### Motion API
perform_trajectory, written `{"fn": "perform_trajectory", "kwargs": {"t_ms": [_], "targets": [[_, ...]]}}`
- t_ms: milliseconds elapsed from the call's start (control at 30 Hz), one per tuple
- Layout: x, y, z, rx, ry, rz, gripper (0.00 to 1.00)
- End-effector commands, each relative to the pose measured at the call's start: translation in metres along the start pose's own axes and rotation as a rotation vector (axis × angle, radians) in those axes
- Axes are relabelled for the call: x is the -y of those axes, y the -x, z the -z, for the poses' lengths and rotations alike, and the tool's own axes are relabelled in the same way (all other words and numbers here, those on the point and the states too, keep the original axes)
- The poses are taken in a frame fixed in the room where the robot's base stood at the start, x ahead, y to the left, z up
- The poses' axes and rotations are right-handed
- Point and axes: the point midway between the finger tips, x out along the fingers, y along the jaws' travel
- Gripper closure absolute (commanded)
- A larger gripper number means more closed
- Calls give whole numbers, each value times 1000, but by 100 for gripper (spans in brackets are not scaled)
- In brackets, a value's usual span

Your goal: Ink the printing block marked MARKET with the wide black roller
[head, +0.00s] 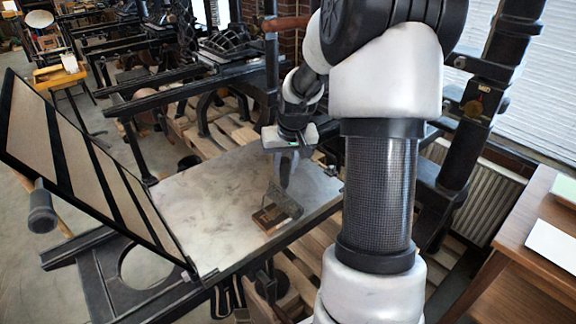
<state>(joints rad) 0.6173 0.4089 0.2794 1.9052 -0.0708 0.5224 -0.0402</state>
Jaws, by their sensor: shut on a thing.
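My gripper (286,172) points down over the pale metal press bed (205,205), near its right side. It is shut on a dark grey tool, the roller (287,202), whose wide part hangs just below the fingers. A small brown printing block (266,219) lies on the bed directly below and to the left of the roller. The roller hides part of the block. I cannot tell whether they touch. No lettering on the block is readable from here.
The press's hinged frame (85,160) stands raised and tilted at the left. Dark press rails and uprights (272,80) rise behind the bed. A wooden desk (520,260) with papers stands at the right. The bed left of the block is bare.

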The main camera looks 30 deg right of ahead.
Motion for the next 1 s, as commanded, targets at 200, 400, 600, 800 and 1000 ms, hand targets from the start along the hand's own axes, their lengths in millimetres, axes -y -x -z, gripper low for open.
{"fn": "perform_trajectory", "kwargs": {"t_ms": [200,400,600,800,1000], "targets": [[13,1,-6,-2,1,0,94],[18,2,-9,-1,0,0,94],[31,3,-15,-2,1,0,94],[43,6,-20,-2,0,0,94],[48,6,-22,-2,0,0,94]]}}
